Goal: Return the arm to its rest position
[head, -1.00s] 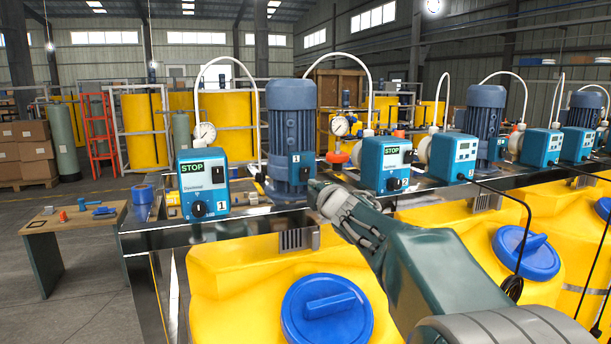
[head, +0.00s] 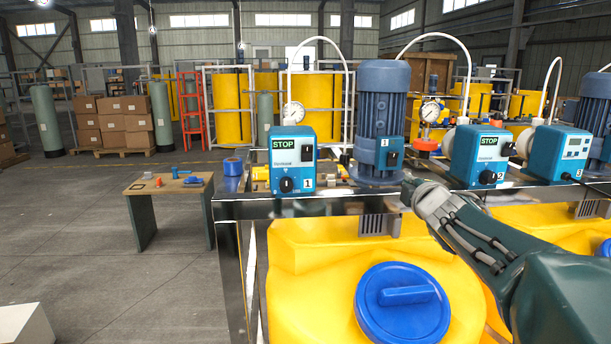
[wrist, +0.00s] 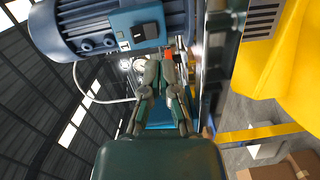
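My arm reaches in from the right of the head view, over the yellow tank (head: 310,270). My gripper (head: 410,190) is just right of and below the foot of blue motor 1 (head: 382,115). In the wrist view the two fingers (wrist: 161,66) come together at their tips and hold nothing that I can see. The motor with its switch box (wrist: 140,32) is close beside the fingertips there. I cannot tell whether they touch it. Dosing pump 1 (head: 293,160) shows STOP, and so does pump 2 (head: 476,155).
A blue lid (head: 403,305) tops the yellow tank. The skid's metal rail (head: 290,208) runs under the pumps. Pump 3 (head: 556,150) and a second motor stand at right. A small workbench (head: 168,190) with tools is at left. Open floor (head: 80,220) lies further left.

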